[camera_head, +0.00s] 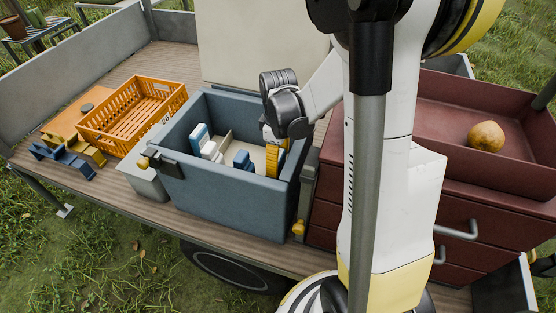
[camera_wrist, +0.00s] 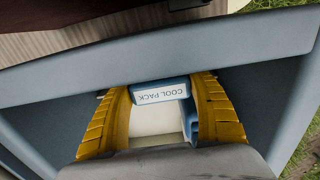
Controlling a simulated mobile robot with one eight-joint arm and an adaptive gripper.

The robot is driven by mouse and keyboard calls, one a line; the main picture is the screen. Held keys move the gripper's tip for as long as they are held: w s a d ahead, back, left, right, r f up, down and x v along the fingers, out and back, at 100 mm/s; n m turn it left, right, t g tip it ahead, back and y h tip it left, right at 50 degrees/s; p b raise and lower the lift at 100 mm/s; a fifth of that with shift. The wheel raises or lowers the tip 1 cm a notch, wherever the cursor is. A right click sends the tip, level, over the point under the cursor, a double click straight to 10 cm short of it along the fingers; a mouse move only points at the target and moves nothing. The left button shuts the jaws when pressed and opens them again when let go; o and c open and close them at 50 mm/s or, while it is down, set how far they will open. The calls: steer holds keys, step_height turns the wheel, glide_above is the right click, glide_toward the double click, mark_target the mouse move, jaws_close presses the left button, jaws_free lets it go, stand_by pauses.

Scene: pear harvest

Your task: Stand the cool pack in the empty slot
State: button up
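The cool pack (camera_wrist: 161,92), blue with a white "COOL PACK" label, is between my gripper's two yellow fingers in the wrist view. Both fingers appear to touch its ends, so my gripper (camera_wrist: 161,86) looks shut on it. In the head view my gripper (camera_head: 275,155) reaches down inside the blue-grey bin (camera_head: 225,200), near its right wall; the held pack is hidden there. A blue-and-white piece (camera_head: 199,136) stands at the bin's left, and a blue piece (camera_head: 242,160) near the middle. I cannot tell which slot is empty.
An orange crate (camera_head: 133,113) stands left of the bin. The bin walls stand close around my gripper.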

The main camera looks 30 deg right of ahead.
steer(key=o, duration=0.3)
step_height(320, 180, up, 11)
steer(key=p, duration=0.5)
steer(key=shift+r, duration=0.2)
steer(key=s+a+r+m+t, duration=0.2)
steer(key=s+a+r, duration=0.1)
steer(key=a, duration=0.1)
steer(key=s+a+r+m+t, duration=0.2)
steer(key=s+a+r+m, duration=0.1)
steer(key=a+r, duration=0.1)
steer(key=s+a+r+m+t, duration=0.2)
steer(key=s+a+r+t, duration=0.1)
steer(key=s+a, duration=0.1)
steer(key=shift+a+r+m, duration=0.15)
steer(key=shift+r+m, duration=0.05)
steer(key=shift+m, duration=0.1)
